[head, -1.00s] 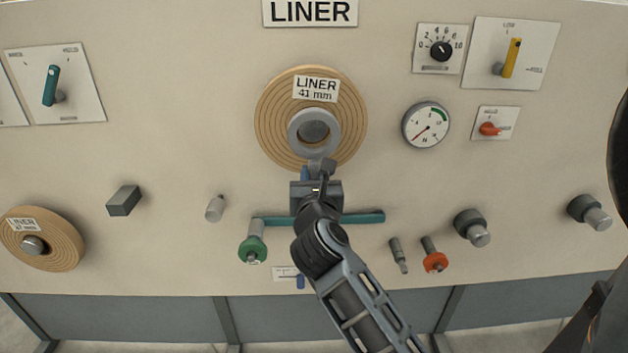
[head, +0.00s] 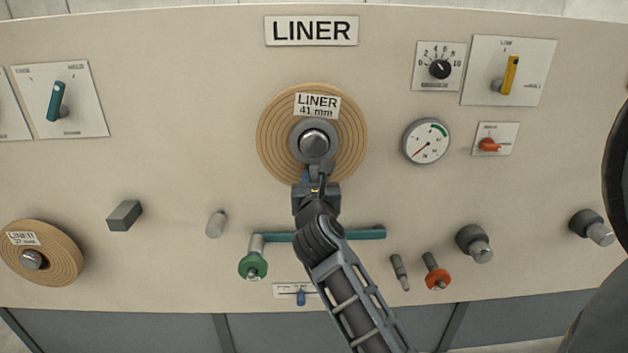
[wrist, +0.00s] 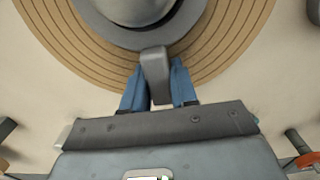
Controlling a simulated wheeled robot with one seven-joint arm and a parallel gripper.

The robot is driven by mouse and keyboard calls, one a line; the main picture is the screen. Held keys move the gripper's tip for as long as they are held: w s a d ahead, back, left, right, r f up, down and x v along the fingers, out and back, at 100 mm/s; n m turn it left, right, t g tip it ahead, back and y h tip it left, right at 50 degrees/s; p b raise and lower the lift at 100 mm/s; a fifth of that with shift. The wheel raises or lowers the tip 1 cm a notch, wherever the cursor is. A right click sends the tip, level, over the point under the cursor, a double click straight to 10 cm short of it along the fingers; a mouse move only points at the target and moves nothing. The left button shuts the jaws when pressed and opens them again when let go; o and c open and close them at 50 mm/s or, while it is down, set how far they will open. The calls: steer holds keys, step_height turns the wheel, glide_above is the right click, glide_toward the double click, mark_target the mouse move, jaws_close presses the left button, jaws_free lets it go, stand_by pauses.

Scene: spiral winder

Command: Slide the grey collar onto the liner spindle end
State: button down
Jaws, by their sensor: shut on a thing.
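The grey collar (head: 297,148) is a ring with a small tab at its lower side. In the head view it lies around the shiny liner spindle end (head: 313,143), in front of the tan roll labelled LINER 41 mm (head: 273,140). My gripper (head: 316,180) is just below the ring, shut on its tab. In the wrist view the blue fingers (wrist: 159,82) stand on both sides of the grey tab, and the collar (wrist: 180,30) shows at the top around the spindle end (wrist: 135,8). How far along the spindle the collar sits cannot be told.
A teal bar (head: 365,233) runs behind my arm, with a green knob (head: 253,266) at its left end. A red knob (head: 437,278) and dark knobs stick out at lower right. A second liner roll (head: 62,258) sits at lower left.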

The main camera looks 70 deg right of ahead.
steer(key=shift+c, duration=1.6)
jaws_free()
steer(key=shift+a, duration=0.1)
steer(key=v, duration=0.7)
steer(key=shift+s+a, duration=0.15)
steer(key=shift+a, duration=0.2)
